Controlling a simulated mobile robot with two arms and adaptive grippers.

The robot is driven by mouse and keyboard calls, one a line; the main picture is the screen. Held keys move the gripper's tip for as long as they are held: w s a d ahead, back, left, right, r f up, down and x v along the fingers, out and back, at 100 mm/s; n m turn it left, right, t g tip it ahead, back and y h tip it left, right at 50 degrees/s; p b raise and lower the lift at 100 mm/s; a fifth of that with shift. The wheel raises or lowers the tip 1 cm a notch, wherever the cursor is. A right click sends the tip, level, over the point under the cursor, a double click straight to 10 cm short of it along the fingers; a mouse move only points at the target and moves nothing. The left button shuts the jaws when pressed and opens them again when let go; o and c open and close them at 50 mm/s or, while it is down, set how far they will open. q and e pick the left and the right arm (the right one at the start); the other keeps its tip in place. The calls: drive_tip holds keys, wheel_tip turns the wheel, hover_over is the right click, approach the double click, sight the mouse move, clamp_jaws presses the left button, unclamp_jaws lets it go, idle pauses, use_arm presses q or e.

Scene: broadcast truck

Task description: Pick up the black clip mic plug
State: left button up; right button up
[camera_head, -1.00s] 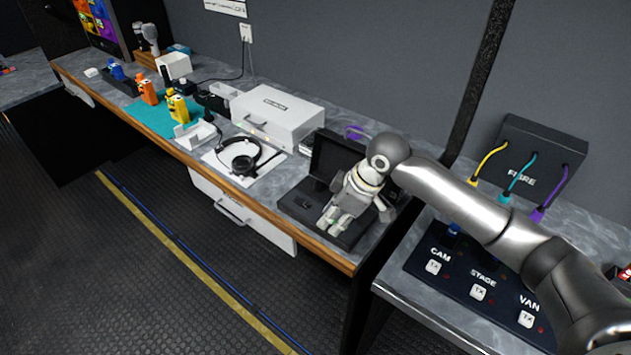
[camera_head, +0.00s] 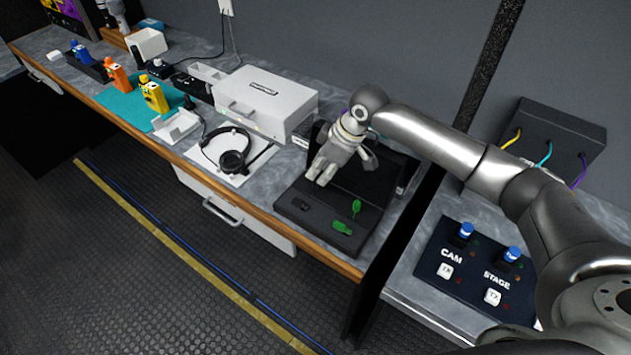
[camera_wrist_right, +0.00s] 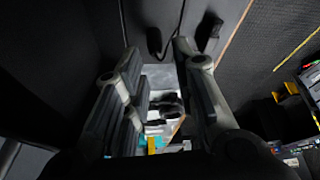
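The black clip mic plug (camera_head: 300,205) looks like a small dark shape in the front left of the open black case (camera_head: 318,231). It is hard to make out against the dark case. Two green plugs, one (camera_head: 342,227) at the front and one (camera_head: 357,207) behind it, lie to its right. My right gripper (camera_head: 322,173) hangs above the case, behind and a little right of the black plug, apart from it. In the right wrist view its fingers (camera_wrist_right: 160,100) are spread with nothing clearly held between them. My left gripper is out of view.
A headset (camera_head: 232,157) lies on a white mat left of the case. A white box (camera_head: 266,100) stands behind it. The wooden counter edge (camera_head: 300,240) runs along the front. A CAM and STAGE button panel (camera_head: 470,270) is to the right.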

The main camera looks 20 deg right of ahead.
sight(317, 179)
drive_tip(key=x, duration=0.1)
drive_tip(key=p+x, duration=0.1)
drive_tip(key=x, duration=0.2)
drive_tip(key=shift+d+f+p, duration=0.25)
drive_tip(key=shift+f+p, duration=0.05)
drive_tip(key=shift+f, duration=0.2)
drive_tip(key=shift+w+f, duration=0.1)
drive_tip(key=shift+c, duration=0.2)
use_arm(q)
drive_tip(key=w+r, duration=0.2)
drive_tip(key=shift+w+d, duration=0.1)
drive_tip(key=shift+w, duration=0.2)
use_arm(e)
drive_tip(key=c, duration=0.5)
